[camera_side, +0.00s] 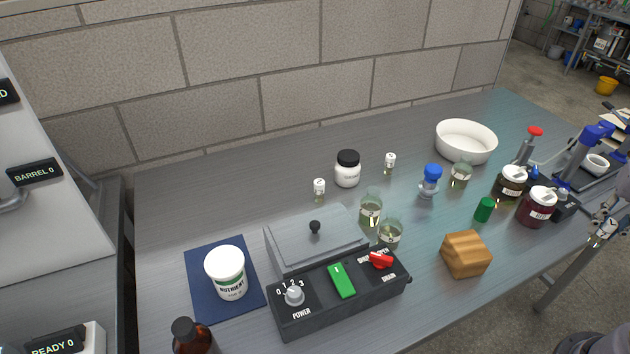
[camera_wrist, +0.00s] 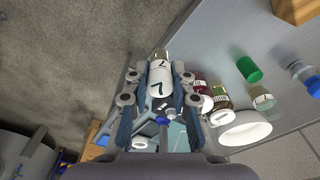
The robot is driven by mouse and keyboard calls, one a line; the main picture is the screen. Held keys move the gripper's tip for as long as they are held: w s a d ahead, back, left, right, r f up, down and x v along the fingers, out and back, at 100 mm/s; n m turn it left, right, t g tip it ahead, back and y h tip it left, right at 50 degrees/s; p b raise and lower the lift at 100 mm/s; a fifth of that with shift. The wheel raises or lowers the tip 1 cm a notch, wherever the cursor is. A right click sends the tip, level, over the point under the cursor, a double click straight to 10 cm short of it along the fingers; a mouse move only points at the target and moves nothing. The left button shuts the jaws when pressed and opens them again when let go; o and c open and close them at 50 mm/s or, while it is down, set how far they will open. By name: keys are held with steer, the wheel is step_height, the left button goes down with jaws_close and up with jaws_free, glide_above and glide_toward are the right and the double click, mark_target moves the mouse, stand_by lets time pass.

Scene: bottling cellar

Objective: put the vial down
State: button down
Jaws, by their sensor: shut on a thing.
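My gripper (camera_wrist: 161,75) is shut on a vial (camera_wrist: 159,82) with a white label and dark marks, held between its two fingers in the wrist view. In the side view my gripper (camera_side: 606,222) is at the right edge, and the vial (camera_side: 606,229) shows small and tilted there. In the picture it lies just past the table's front edge, over the floor; its height is hard to tell. Two similar small white vials stand on the table, one (camera_side: 319,187) behind the grey-lidded device and one (camera_side: 390,160) farther back.
On the grey table (camera_side: 220,180), jars (camera_side: 537,208), a green cap (camera_side: 484,209) and a wooden block (camera_side: 466,254) stand nearest my gripper. A white bowl (camera_side: 466,141) is at the back. The device (camera_side: 338,290) and a nutrient tub (camera_side: 226,272) are farther left. The back left is clear.

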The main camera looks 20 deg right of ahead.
steer(key=w+d+r+n, duration=0.15)
steer(key=w+d, duration=0.25)
steer(key=w, duration=0.7)
steer(key=w+d+r+n, duration=0.15)
steer(key=w+d, duration=0.25)
steer(key=w, duration=0.6)
steer(key=w+d+r+n, duration=0.15)
steer(key=w+d, duration=0.25)
steer(key=w, duration=0.7)
steer(key=w+f+n, duration=0.1)
steer(key=w+f, duration=0.4)
steer(key=w, duration=0.5)
steer(key=shift+y, duration=0.3)
steer(key=f, duration=1)
steer(key=shift+w+a, duration=0.2)
steer(key=shift+a, duration=0.2)
steer(key=c, duration=1.1)
jaws_free()
steer(key=shift+f, duration=0.1)
steer(key=shift+c, duration=0.2)
